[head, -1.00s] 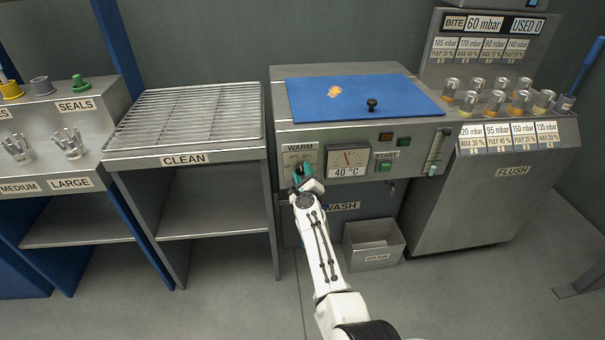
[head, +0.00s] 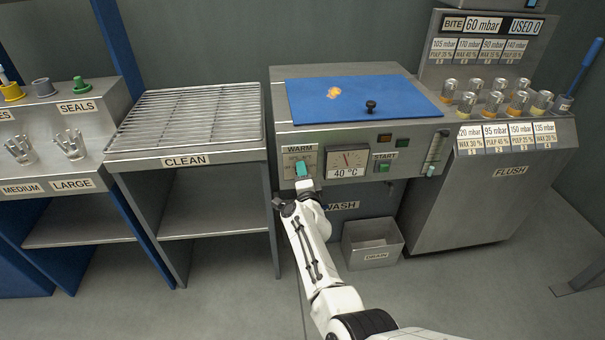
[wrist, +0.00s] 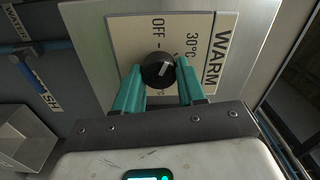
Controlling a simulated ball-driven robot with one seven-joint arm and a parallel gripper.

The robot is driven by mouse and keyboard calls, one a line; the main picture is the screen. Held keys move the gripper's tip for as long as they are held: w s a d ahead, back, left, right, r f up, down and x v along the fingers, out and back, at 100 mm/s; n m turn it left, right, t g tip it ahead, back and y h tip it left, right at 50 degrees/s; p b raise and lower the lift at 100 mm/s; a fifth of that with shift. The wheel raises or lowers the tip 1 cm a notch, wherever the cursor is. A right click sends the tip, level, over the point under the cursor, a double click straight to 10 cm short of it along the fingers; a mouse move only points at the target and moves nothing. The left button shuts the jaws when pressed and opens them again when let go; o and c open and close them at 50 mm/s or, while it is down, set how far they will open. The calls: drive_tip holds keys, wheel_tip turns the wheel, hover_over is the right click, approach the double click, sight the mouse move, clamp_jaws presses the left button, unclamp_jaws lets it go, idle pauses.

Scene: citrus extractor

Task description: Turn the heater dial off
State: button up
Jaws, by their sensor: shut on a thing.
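The heater dial (wrist: 157,71) is a round black knob with a white pointer line, on the cream WARM plate (wrist: 188,30) in the wrist view. OFF and 30°C are printed above the knob there. The pointer slants up and right, on the 30°C side rather than at OFF. My gripper (wrist: 159,67) has its teal fingers on either side of the knob and is shut on it. In the head view my gripper (head: 301,169) is at the WARM plate (head: 300,157), and its fingers hide the dial. Lower plate markings are partly hidden by the fingers.
The 40 °C gauge (head: 348,160) and green START button (head: 383,167) sit right of the dial. A blue lid (head: 370,92) with a black knob covers the top. The CLEAN rack (head: 190,115) stands left, the DRAIN bin (head: 372,243) below.

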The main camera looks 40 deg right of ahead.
drive_tip(key=n, duration=0.4)
drive_tip(key=shift+a+n+p, duration=0.1)
drive_tip(key=shift+n+p, duration=0.2)
drive_tip(key=shift+n, duration=0.1)
idle(0.4)
drive_tip(key=o, duration=1.1)
drive_tip(key=shift+c, duration=0.2)
drive_tip(key=p+v, duration=0.7)
drive_tip(key=v, duration=0.3)
drive_tip(key=shift+s+a, duration=0.25)
drive_tip(key=shift+s, duration=0.05)
drive_tip(key=shift+n, duration=0.4)
